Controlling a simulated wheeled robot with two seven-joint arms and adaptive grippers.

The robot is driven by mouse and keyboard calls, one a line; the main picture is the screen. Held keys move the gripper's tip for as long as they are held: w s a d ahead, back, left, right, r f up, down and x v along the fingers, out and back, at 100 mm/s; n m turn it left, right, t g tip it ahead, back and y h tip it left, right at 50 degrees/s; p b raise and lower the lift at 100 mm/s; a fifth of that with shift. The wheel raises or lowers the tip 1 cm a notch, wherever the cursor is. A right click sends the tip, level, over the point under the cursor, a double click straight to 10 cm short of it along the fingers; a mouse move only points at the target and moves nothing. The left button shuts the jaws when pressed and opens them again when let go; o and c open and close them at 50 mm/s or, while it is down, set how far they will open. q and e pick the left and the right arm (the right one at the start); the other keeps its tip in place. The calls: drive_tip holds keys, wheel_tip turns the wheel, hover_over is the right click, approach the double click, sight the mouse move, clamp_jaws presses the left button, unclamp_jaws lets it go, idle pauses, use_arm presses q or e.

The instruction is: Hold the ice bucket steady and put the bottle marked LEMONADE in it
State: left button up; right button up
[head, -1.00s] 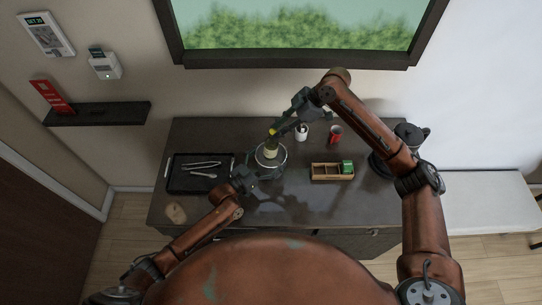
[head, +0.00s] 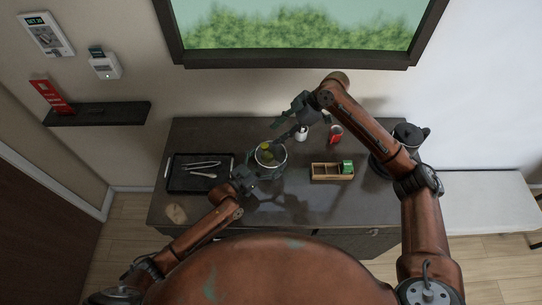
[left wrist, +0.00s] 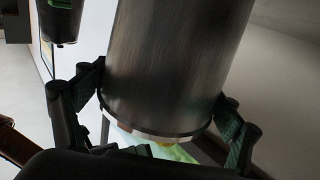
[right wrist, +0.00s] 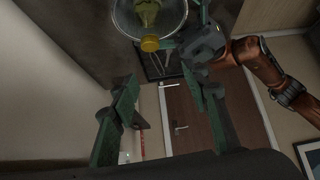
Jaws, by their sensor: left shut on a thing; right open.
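The metal ice bucket (head: 283,161) stands on the dark vanity and fills much of the left wrist view (left wrist: 175,65). My left gripper (head: 250,178) is shut on the bucket's side, one finger on each side. A bottle with a yellow cap (right wrist: 150,44) is inside the bucket, leaning; it shows as a yellow-green shape in the head view (head: 266,150). Its label cannot be read. My right gripper (right wrist: 165,78) is open and empty, just beyond the bucket and apart from the bottle.
A black tray (head: 178,186) with tongs lies left of the bucket. A wooden caddy (head: 322,178) with a green item is at the right. A white cup (head: 301,132) and red can (head: 336,134) stand behind. A dark pot (head: 408,136) stands at the right edge.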

drive_tip(key=shift+d, duration=0.1)
drive_tip(key=v, duration=1.2)
drive_tip(key=shift+w, duration=0.1)
use_arm(q)
drive_tip(key=o, duration=1.4)
drive_tip(key=shift+s+a, duration=0.35)
drive_tip(key=shift+a, duration=0.05)
drive_tip(key=v, duration=1.1)
